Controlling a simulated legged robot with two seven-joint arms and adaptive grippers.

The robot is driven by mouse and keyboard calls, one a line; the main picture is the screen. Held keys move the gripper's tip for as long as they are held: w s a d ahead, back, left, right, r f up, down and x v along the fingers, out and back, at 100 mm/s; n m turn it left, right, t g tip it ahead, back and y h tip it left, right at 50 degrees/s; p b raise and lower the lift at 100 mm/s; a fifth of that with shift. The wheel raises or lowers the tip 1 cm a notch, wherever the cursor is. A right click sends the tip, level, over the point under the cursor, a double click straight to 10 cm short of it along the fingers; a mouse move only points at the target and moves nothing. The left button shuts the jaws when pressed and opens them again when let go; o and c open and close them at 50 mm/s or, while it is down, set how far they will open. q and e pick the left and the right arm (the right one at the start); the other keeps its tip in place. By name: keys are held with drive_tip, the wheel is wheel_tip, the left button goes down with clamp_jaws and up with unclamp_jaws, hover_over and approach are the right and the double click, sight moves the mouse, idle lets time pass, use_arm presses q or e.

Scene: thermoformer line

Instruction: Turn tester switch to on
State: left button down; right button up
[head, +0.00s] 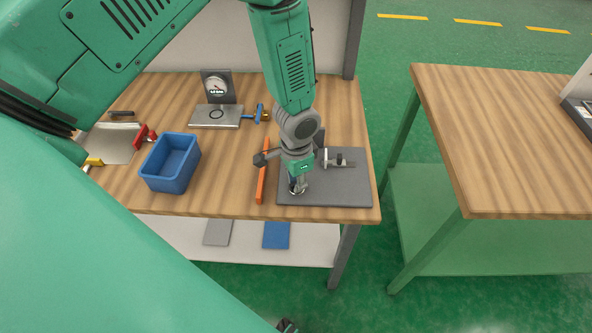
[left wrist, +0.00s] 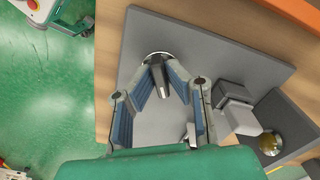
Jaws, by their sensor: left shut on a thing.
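My left gripper (head: 298,187) points down over the left part of a grey plate (head: 350,190) on the wooden bench. In the left wrist view, the fingers (left wrist: 158,78) close around a short dark lever (left wrist: 163,92) that stands on a round chrome base (left wrist: 157,56) on the grey plate (left wrist: 200,50). I take this lever to be the tester switch; no label shows. The fingers hide part of it, and I cannot read whether it is on or off. My right gripper does not clearly show.
A small metal fixture (head: 338,159) stands on the plate, right of the gripper. An orange bar (head: 263,172) lies just left of the plate. A blue bin (head: 170,162) and a dial gauge on a stand (head: 217,88) are farther left. A second bench (head: 500,130) stands right across a gap.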

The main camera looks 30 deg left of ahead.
use_arm(q)
drive_tip(key=m, duration=0.2)
drive_tip(key=m+p, duration=0.1)
drive_tip(key=m, duration=0.2)
drive_tip(key=shift+w+d+m, duration=0.1)
drive_tip(key=shift+w+m, duration=0.25)
drive_tip(key=shift+m, duration=0.05)
idle(0.4)
drive_tip(key=c, duration=1.6)
unclamp_jaws()
drive_tip(key=shift+s+r, duration=0.1)
drive_tip(key=shift+r, duration=0.3)
wheel_tip(320, 180, up, 11)
drive_tip(key=shift+f, duration=0.1)
